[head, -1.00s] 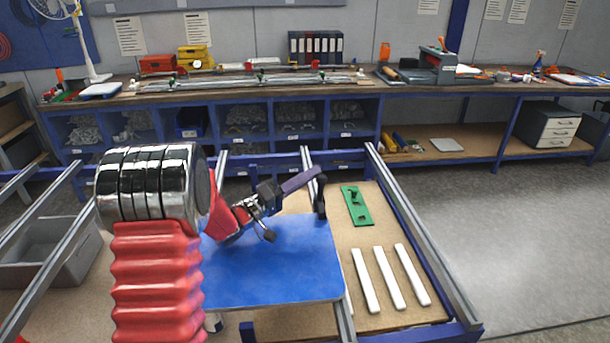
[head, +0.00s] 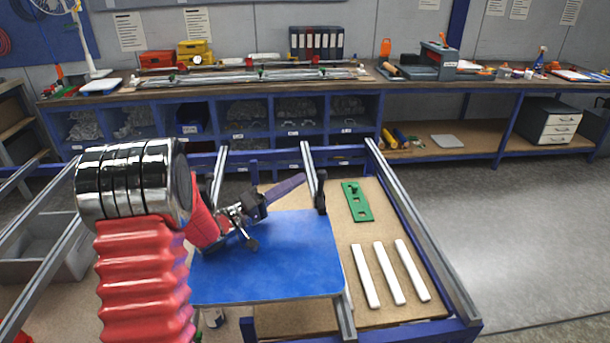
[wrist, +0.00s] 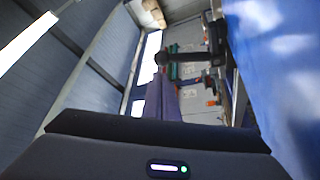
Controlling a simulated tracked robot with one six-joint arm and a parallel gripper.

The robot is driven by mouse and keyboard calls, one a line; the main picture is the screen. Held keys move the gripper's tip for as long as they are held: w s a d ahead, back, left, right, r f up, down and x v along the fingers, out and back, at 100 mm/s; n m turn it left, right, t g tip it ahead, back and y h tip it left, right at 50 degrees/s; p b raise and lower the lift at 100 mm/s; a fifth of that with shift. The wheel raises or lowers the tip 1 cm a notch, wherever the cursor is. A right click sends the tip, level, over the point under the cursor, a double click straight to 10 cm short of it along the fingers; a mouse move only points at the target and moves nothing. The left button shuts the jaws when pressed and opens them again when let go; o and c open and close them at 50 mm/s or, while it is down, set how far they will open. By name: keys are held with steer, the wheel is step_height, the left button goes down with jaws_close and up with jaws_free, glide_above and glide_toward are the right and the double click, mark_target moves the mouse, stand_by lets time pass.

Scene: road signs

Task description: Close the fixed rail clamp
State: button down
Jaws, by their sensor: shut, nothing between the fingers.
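The fixed rail clamp appears to be the small black clamp (head: 320,195) upright on the grey rail, at the far right corner of the blue panel (head: 270,255). In the wrist view the black clamp (wrist: 214,42) stands beside the blue panel (wrist: 275,60), with an arm ending in a round knob. I cannot tell whether it is closed. My gripper (head: 300,179) is shut and empty, its purple fingers just left of the clamp's top and seemingly apart from it. The fingers also show in the wrist view (wrist: 165,90), below the knob.
A green plate (head: 356,202) and several white bars (head: 389,272) lie on the board right of the rail. Long grey rails and a blue frame (head: 420,240) surround the work area. A cluttered workbench (head: 270,85) stands behind. Clear floor lies to the right.

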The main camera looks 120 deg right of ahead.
steer(key=w+a, duration=0.1)
steer(key=w, duration=1.1)
steer(key=shift+r, duration=0.15)
stand_by(0.3)
steer(key=w+a+n+t+h, duration=0.1)
steer(key=w+a+n+t, duration=0.2)
steer(key=w, duration=0.8)
steer(key=w+a+n+t+h, duration=0.2)
steer(key=w+a+t, duration=0.15)
steer(key=w, duration=0.65)
steer(key=w+a+f+n+t+h, duration=0.1)
steer(key=w+a+n+t, duration=0.2)
steer(key=w+a+t, duration=0.45)
steer(key=w+a+f+n+t, duration=0.15)
steer(key=w+a+n, duration=0.3)
steer(key=w, duration=0.65)
steer(key=w+a+r+n+t+y, duration=0.1)
steer(key=w+a+n+t+y, duration=0.1)
steer(key=a, duration=0.8)
steer(key=w+a+r+n+t+y, duration=0.1)
steer(key=w+a+n+t+y, duration=0.1)
steer(key=w+a+n+t, duration=0.2)
steer(key=w+a+r+n+t+y, duration=0.1)
steer(key=w+a+n+t, duration=0.3)
steer(key=a, duration=1.3)
steer(key=w+t, duration=0.1)
steer(key=w, duration=0.3)
steer(key=shift+r+y, duration=0.35)
steer(key=shift+y, duration=0.05)
